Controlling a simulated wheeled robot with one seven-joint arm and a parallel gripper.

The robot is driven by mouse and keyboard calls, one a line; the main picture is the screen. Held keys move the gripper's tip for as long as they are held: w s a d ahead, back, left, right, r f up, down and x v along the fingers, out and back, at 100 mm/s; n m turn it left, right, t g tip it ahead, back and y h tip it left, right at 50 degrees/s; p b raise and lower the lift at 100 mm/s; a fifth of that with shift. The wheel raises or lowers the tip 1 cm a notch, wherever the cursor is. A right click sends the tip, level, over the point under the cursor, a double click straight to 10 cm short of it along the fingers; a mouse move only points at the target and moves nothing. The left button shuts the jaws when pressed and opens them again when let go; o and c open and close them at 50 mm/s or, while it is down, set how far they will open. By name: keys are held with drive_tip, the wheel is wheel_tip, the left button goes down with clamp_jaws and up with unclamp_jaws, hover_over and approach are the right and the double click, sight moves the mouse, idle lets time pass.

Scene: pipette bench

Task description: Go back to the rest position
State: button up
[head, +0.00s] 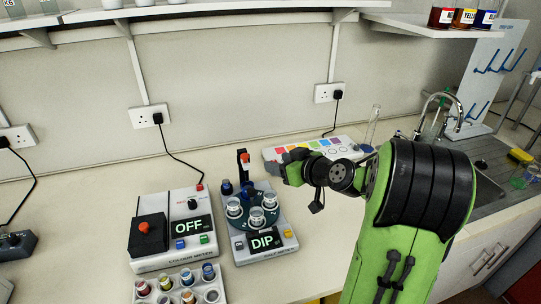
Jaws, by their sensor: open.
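My green and black arm reaches in from the lower right in the head view. My gripper (281,170) is in the air over the bench, its tip pointing left. It is open, and I see nothing held in it. It appears just right of the dip meter (268,262), whose screen reads "DIP". The meter's dark turntable carries several small vials. A dark post with a red top (244,158) stands at its back. My arm hides part of the bench and of the pad with coloured squares (282,153).
The colour meter (163,258), reading "OFF", stands left of the dip meter. A white rack (178,271) of several small pots is in front. A glass cylinder (373,128) and a sink tap (440,97) are at the right.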

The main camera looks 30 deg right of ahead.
drive_tip(key=s+a+r+n+g, duration=0.1)
drive_tip(key=s+a+g, duration=0.1)
drive_tip(key=s+a, duration=0.35)
drive_tip(key=s+a+g, duration=0.3)
drive_tip(key=a, duration=0.5)
drive_tip(key=s+a+f+m+g+h, duration=0.1)
drive_tip(key=s+a+m+g+h, duration=0.1)
drive_tip(key=s, duration=1.6)
drive_tip(key=shift+s+m+g+h, duration=0.3)
drive_tip(key=shift+s+m+g, duration=0.1)
drive_tip(key=shift+m, duration=0.2)
